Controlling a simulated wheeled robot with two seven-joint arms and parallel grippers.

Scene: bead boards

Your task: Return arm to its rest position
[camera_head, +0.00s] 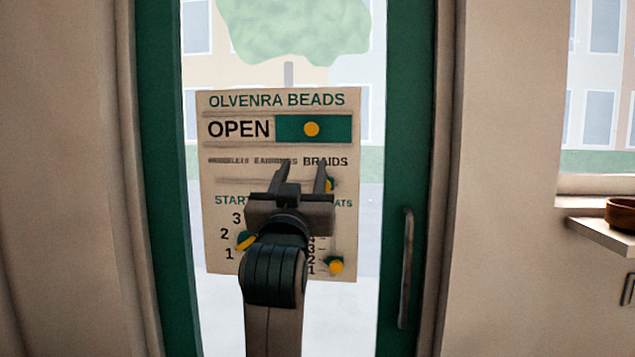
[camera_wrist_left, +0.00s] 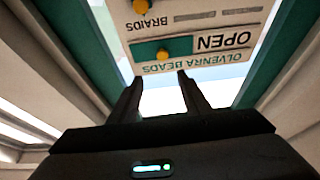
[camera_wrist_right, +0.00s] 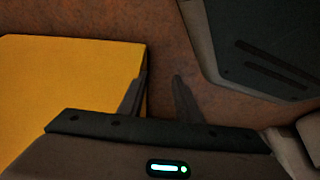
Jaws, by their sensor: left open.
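The left gripper (camera_head: 302,174) is raised in front of the cream bead board (camera_head: 238,188), its two fingers apart and empty. Its open fingers also show in the left wrist view (camera_wrist_left: 160,88), pointing toward the board's upper part. The arm hides the lower middle of the board. The board reads "OPEN" beside a green slot holding a yellow knob (camera_head: 311,129). Another yellow knob, partly hidden, sits under "BRAIDS". The left scale's yellow knob (camera_head: 245,241) is between 1 and 2; the right one (camera_head: 336,265) is near the lowest marks. The right gripper (camera_wrist_right: 160,82) has its fingers apart, nothing between them.
The board hangs on a glass door with a green frame (camera_head: 405,130) and a vertical handle (camera_head: 405,268). A wooden bowl (camera_head: 621,213) stands on a sill at the right. A yellow flat-sided thing (camera_wrist_right: 70,95) is beside the right gripper, above a brownish floor.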

